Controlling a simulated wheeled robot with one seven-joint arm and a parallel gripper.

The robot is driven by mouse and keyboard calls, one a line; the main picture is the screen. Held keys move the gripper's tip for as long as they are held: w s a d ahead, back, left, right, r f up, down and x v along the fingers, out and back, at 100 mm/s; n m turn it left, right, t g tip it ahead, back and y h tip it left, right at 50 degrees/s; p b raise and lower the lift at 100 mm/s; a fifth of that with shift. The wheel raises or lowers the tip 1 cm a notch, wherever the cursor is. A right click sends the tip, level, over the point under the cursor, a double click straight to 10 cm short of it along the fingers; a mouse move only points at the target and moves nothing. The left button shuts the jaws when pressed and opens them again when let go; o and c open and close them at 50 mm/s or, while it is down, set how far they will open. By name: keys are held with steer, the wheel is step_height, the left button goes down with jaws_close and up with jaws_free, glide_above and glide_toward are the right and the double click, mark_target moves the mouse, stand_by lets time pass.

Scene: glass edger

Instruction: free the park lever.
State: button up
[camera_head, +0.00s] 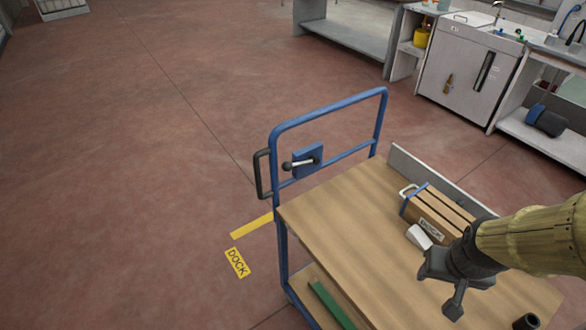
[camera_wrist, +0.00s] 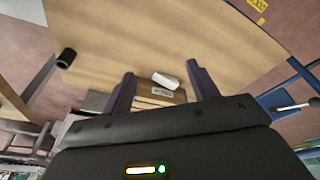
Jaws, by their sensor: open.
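The park lever (camera_head: 302,163) is a pale bar with a dark round knob at its left end. It sits on a blue plate (camera_head: 314,153) fixed to the cart's blue push frame (camera_head: 330,112). The bar lies nearly level. The lever also shows at the right edge of the wrist view (camera_wrist: 298,106). My gripper (camera_head: 441,289) is open and empty over the wooden cart top (camera_head: 345,215), well to the right of the lever and nearer the camera. In the wrist view its two fingers (camera_wrist: 161,69) stand apart, with the cart top beyond them.
A slatted wooden box (camera_head: 441,207) with a label stands on the cart, a white block (camera_head: 418,237) beside it. A dark cylinder (camera_head: 527,321) is at the near right corner. A black handle (camera_head: 261,174) juts left of the frame. Floor left of the cart is clear.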

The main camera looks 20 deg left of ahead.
steer(key=w+n, duration=0.1)
steer(key=w, duration=0.1)
steer(key=w+a+n+t, duration=0.1)
steer(key=n, duration=0.1)
steer(key=w+n, duration=0.2)
steer(key=shift+w+a+f+t, duration=0.2)
steer(key=shift+w+f+t, duration=0.1)
steer(key=shift+w+f, duration=0.05)
steer(key=c, duration=1.1)
steer(key=w+n, duration=0.1)
steer(key=w+a+n, duration=0.1)
steer(key=w+a+n+t, duration=0.1)
steer(key=w+n, duration=0.1)
steer(key=shift+f, duration=0.25)
jaws_close()
steer(key=w+a+f+n+t+y, duration=0.2)
steer(key=w+a+n+y, duration=0.1)
steer(key=w+a+n, duration=0.7)
steer(key=s+a+f+n+g+y, duration=0.1)
steer(key=a+n+y, duration=0.4)
steer(key=a+n, duration=0.5)
steer(key=s+a+f+n+g+y, duration=0.1)
steer(key=a+n+y, duration=0.4)
steer(key=a+n, duration=0.5)
step_height(320, 180, down, 2)
steer(key=n+g, duration=0.1)
steer(key=n, duration=0.2)
steer(key=shift+s+a+f+p, duration=0.15)
steer(key=shift+s+p, duration=0.2)
steer(key=shift+s, duration=0.05)
